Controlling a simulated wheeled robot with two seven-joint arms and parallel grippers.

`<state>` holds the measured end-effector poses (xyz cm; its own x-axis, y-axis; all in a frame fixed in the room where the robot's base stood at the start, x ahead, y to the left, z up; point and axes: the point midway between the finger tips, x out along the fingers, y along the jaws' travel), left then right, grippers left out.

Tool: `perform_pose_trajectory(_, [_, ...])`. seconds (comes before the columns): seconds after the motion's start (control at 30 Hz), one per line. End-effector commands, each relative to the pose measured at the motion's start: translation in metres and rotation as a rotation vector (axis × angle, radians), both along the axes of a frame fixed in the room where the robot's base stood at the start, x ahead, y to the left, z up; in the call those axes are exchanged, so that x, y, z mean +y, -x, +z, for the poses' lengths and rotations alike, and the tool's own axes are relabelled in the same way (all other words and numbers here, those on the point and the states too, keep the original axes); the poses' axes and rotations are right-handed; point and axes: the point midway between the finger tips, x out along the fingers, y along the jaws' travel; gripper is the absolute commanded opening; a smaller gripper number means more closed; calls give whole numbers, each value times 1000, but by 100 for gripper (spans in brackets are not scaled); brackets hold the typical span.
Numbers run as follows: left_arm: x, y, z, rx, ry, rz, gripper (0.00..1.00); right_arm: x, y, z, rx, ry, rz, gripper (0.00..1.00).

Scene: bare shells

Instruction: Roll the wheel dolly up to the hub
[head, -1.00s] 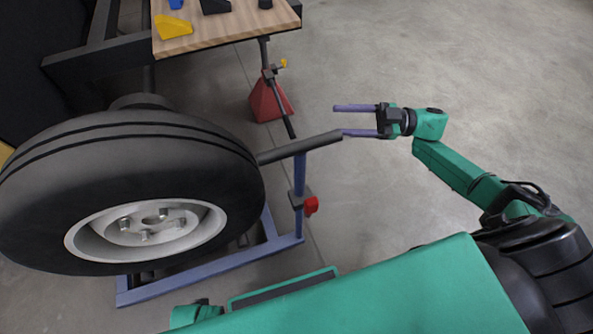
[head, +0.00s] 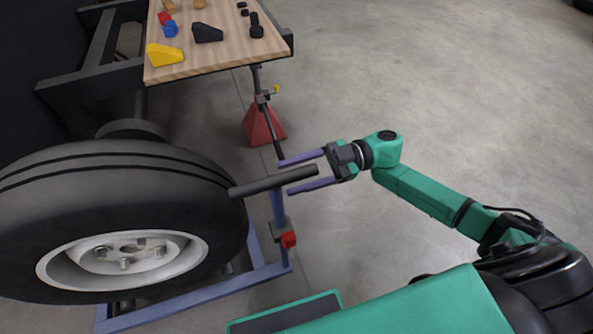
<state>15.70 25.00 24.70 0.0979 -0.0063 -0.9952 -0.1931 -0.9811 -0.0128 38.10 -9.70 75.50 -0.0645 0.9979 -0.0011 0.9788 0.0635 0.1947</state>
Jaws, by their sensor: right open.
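The wheel (head: 115,170), a black tire with a pale rim and several lug parts, stands at the left on the blue frame of the dolly (head: 200,297). The dolly has a blue upright (head: 279,212) with a red knob and a dark bar handle (head: 270,181) on top. My right gripper (head: 300,174) is open, its purple fingers on either side of the handle's right end in the picture. I cannot tell whether they touch it. A dark round part (head: 132,128) behind the tire may be the hub; the tire hides most of it. My left gripper is not in view.
A wooden tabletop (head: 215,58) with a yellow wedge (head: 164,54), a black wedge (head: 207,33) and small blocks is at the back. A red stand (head: 263,123) is below its edge. Dark beams (head: 90,82) lie back left. Floor at right is clear.

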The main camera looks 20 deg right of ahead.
Motion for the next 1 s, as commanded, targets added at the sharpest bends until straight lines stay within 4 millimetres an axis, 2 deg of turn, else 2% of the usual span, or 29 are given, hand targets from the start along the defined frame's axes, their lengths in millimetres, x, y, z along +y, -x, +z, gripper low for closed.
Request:
perform_pose_trajectory(0.13, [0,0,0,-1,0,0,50,0,0,0,0,0,0,62])
perform_pose_trajectory(0.17, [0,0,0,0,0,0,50,0,0,0,0,0,0,58])
perform_pose_trajectory(0.3, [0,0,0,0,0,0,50,0,0,0,0,0,0,4])
perform_pose_trajectory(0.33, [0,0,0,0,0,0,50,0,0,0,0,0,0,0])
perform_pose_trajectory(1.0, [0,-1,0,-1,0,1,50,-1,0,0,0,0,1,0])
